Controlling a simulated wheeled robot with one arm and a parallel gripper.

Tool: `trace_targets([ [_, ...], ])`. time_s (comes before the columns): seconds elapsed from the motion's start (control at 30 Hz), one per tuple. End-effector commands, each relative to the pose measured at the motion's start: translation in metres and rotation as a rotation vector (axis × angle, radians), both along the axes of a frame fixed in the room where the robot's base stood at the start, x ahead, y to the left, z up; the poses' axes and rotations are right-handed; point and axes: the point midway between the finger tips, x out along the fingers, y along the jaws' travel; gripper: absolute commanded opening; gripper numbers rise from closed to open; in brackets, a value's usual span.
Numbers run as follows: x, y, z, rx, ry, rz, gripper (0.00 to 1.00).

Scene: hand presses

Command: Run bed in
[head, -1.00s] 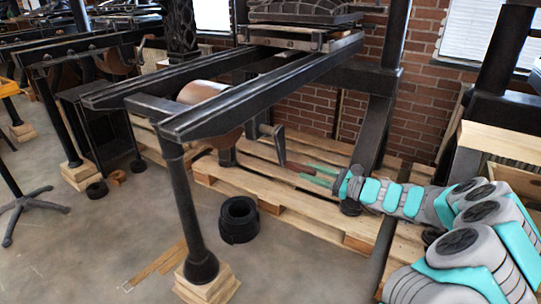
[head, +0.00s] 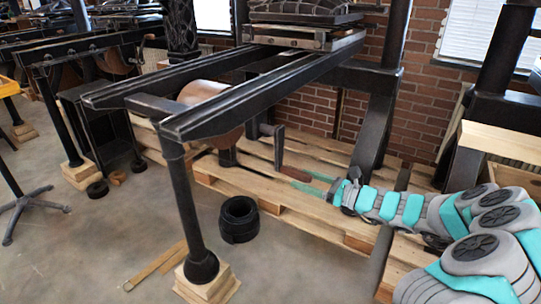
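The press bed (head: 306,38) lies across the dark rails (head: 250,100) at their far end, at the top of the head view. Below the rails is a brown roller drum (head: 212,98). A dark crank arm (head: 279,150) hangs down from its shaft and ends in a reddish-brown handle grip (head: 296,174). My gripper (head: 308,182) reaches in from the right, low over the pallet. Its green fingers lie along both sides of the grip's right end and appear shut on it. The exact finger contact is small in view.
Wooden pallets (head: 325,217) lie under the press and my arm. A black ring-shaped roll (head: 239,219) stands on the floor in front. The near press leg (head: 187,215) stands on wooden blocks. A brick wall (head: 419,95) is behind. Open floor is at front left.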

Motion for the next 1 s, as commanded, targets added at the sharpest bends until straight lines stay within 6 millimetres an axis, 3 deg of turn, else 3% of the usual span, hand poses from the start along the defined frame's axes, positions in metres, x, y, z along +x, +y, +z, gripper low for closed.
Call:
trace_targets([
  [0.03, 0.000, -0.001, 0.000, 0.000, 0.000, -0.001, 0.82],
  [0.2, 0.001, -0.001, 0.001, 0.000, -0.001, -0.004, 1.00],
  [0.47, 0.001, -0.003, 0.001, 0.000, -0.001, -0.006, 1.00],
  [1.0, -0.022, -0.044, 0.000, -0.001, -0.001, -0.008, 1.00],
])
